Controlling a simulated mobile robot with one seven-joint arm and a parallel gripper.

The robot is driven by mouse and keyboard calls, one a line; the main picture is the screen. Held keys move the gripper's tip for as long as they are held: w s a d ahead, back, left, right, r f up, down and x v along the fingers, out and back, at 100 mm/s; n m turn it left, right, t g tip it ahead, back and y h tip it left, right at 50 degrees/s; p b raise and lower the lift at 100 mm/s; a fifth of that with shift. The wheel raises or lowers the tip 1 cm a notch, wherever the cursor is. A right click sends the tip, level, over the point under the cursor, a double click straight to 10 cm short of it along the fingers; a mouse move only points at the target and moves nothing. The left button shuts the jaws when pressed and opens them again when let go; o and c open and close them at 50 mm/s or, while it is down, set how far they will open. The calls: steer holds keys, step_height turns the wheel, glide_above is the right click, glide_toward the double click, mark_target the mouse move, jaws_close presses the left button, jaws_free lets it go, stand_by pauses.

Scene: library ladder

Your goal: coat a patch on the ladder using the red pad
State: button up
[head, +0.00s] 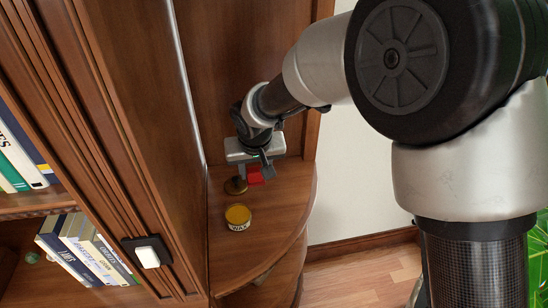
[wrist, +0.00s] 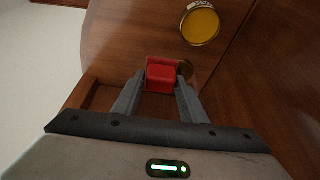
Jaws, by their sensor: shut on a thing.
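The red pad (head: 255,175) is held between the fingers of my gripper (head: 254,168), above the wooden corner shelf. In the wrist view the red pad (wrist: 160,74) sits between the two fingertips of my gripper (wrist: 160,80), which is shut on it. An open round tin of yellow wax (head: 238,217) stands on the shelf, in front of the pad and apart from it. The wax tin also shows in the wrist view (wrist: 200,24). I cannot make out the ladder or its patch in either view.
The corner shelf (head: 275,215) has a rounded front edge. A brownish round lid-like thing (head: 235,186) lies beside the pad. A bookcase with books (head: 85,250) and a white switch-like box (head: 148,256) is at the left. The shelf right of the tin is clear.

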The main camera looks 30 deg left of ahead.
steer(key=s+a, duration=0.2)
steer(key=s, duration=0.6)
steer(key=shift+w+d+f+b, duration=0.15)
steer(key=shift+f+b, duration=0.6)
steer(key=shift+f, duration=0.7)
steer(key=shift+w+f+b, duration=0.15)
steer(key=shift+f+b, duration=0.55)
steer(key=shift+f, duration=0.75)
steer(key=shift+f+b, duration=0.55)
steer(key=shift+b, duration=0.3)
steer(key=shift+r, duration=0.1)
step_height(320, 180, up, 7)
steer(key=p, duration=0.3)
steer(key=shift+p, duration=0.3)
stand_by(0.3)
